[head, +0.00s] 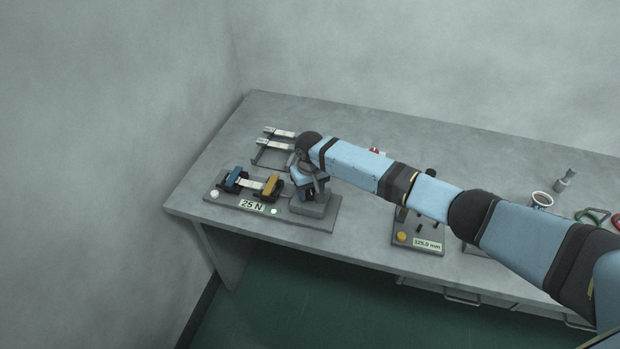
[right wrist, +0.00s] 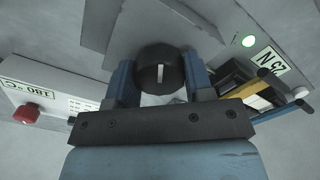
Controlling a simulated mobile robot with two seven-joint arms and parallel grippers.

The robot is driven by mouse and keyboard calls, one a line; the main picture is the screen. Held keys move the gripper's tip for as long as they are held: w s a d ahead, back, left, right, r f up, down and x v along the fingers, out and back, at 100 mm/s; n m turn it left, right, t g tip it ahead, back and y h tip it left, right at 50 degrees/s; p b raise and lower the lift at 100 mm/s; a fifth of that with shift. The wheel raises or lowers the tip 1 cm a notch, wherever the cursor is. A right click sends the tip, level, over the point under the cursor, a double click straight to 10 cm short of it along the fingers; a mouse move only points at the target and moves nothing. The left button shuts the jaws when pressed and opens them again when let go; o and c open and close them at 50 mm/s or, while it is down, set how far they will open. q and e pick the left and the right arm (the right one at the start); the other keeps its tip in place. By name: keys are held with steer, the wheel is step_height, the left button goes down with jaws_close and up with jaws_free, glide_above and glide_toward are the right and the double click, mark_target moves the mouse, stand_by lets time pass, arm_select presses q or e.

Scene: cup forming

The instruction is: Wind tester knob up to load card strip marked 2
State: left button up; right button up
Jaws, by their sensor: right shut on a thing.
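The tester (head: 230,202) stands at the left front of the table and its display reads 25 N. A pale card strip (head: 250,184) spans between its blue clamp (head: 232,177) and yellow clamp (head: 271,186); I cannot read a number on it. The black knob (right wrist: 158,70) with a white mark sits between the two blue fingers of my right gripper (right wrist: 160,84), which is shut on it. In the head view, my right gripper (head: 308,182) is over the tester's right end and hides the knob. My left gripper is not in view.
A rack (head: 263,158) with pale strips (head: 284,133) lies behind the tester. A gauge stand (head: 418,236) reading 125.0 mm is to the right. A mug (head: 541,200) is farther right. The right wrist view shows a device (right wrist: 40,100) reading 180 °C with a red button.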

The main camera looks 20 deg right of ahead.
steer(key=shift+r+m+p, duration=0.15)
steer(key=shift+m+p, duration=0.85)
steer(key=shift+p, duration=0.1)
steer(key=shift+m, duration=0.3)
steer(key=o, duration=0.9)
step_height(320, 180, up, 14)
steer(key=shift+f, duration=0.2)
stand_by(0.6)
